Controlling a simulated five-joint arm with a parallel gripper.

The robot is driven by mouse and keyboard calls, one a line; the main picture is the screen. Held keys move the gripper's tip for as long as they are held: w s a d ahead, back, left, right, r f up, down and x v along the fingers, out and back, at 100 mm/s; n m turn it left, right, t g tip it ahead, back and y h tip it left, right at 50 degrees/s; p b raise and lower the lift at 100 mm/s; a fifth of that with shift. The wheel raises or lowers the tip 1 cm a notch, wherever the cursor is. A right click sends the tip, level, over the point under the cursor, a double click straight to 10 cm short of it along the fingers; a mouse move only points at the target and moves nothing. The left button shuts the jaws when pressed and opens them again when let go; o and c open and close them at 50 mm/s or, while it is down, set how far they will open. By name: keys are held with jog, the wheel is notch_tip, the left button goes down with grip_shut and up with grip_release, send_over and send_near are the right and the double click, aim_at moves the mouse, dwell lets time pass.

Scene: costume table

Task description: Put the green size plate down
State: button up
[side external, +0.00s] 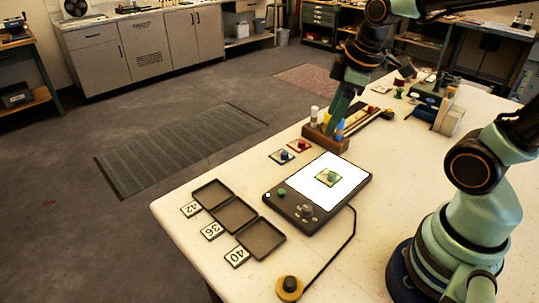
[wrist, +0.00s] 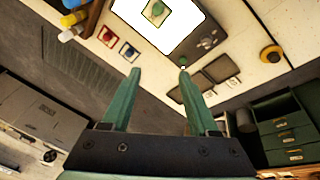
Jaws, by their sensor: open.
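The green size plate (side external: 328,178), a small pale square with a green knob, lies on the white lit panel (side external: 345,168) of a dark device. It also shows at the top of the wrist view (wrist: 157,12). My gripper (side external: 334,122) is open and empty, behind the device and near the wooden block in the side view. In the wrist view its two green fingers (wrist: 160,70) are spread apart with nothing between them. The plate is clear of the fingers.
Three dark trays (side external: 234,214) with cards 42, 36 and 40 stand left of the device. A blue-knobbed plate (side external: 283,156) and a red-knobbed plate (side external: 300,146) lie behind it. A wooden block (side external: 325,139) holds bottles. A cable runs to a yellow-black puck (side external: 290,288).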

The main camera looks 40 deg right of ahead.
jog(key=shift+s+a+r+m+t, duration=0.3)
jog(key=shift+a+r+m, duration=0.2)
jog(key=shift+m, duration=0.65)
jog(key=shift+s+a+r+m+t, duration=0.3)
jog(key=shift+a+r+m, duration=0.2)
jog(key=shift+m, duration=0.6)
jog(key=shift+s+a+r+m+t, duration=0.2)
jog(key=shift+a+r+m+t, duration=0.3)
jog(key=shift+m, duration=0.65)
